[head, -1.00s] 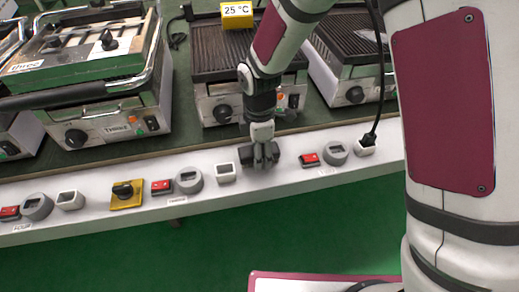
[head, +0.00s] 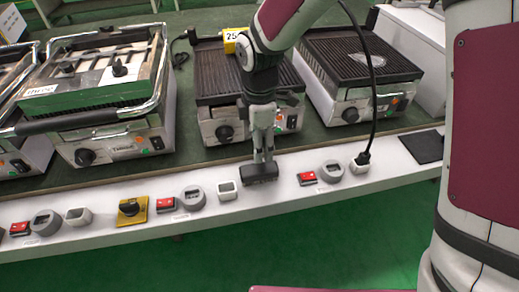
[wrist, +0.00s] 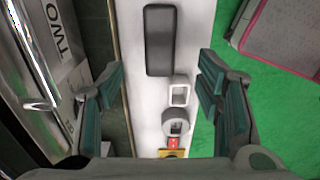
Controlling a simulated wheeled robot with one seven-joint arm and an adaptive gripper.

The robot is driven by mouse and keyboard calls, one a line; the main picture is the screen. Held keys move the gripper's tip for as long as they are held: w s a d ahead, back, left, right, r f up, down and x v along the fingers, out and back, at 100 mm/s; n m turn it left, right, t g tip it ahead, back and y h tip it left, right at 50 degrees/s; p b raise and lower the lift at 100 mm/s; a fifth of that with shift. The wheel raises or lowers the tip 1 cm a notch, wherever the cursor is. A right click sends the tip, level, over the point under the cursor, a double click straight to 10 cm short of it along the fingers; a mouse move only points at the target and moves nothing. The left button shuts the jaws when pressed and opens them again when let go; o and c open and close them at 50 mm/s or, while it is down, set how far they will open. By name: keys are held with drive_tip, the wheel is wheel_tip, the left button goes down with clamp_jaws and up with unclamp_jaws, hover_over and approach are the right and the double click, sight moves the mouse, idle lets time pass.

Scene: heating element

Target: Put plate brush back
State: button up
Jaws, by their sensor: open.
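The plate brush appears to be the dark grey oblong block (head: 260,174) lying on the white front ledge, below the middle grill. It also shows in the wrist view (wrist: 160,40), lying flat at the top of the picture. My gripper (head: 263,154) points down, just above or at the block; the head view does not show whether they touch. In the wrist view my gripper (wrist: 164,78) has its two fingers wide apart, with nothing between them. The block lies in line with the gap, beyond the fingertips.
The middle grill (head: 222,90) stands behind my gripper, with the left grill (head: 105,100) and right grill (head: 352,75) beside it. A white socket (head: 228,190) and a red switch (head: 307,178) flank the block. A black cable (head: 372,90) runs to another socket. A dark pad (head: 424,147) lies at right.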

drive_tip(key=shift+r, duration=0.45)
drive_tip(key=s+d+r+m, duration=0.9)
drive_tip(key=d+r, duration=0.4)
drive_tip(key=d, duration=0.1)
drive_tip(key=s+d+r+m, duration=0.1)
drive_tip(key=s+d+m, duration=0.3)
drive_tip(key=s, duration=0.6)
drive_tip(key=s+d+r+m, duration=0.2)
drive_tip(key=s+d+m, duration=0.2)
drive_tip(key=s+m, duration=0.4)
drive_tip(key=shift+s+d+r+t, duration=0.15)
drive_tip(key=shift+s+r+t, duration=0.15)
drive_tip(key=shift+s, duration=0.8)
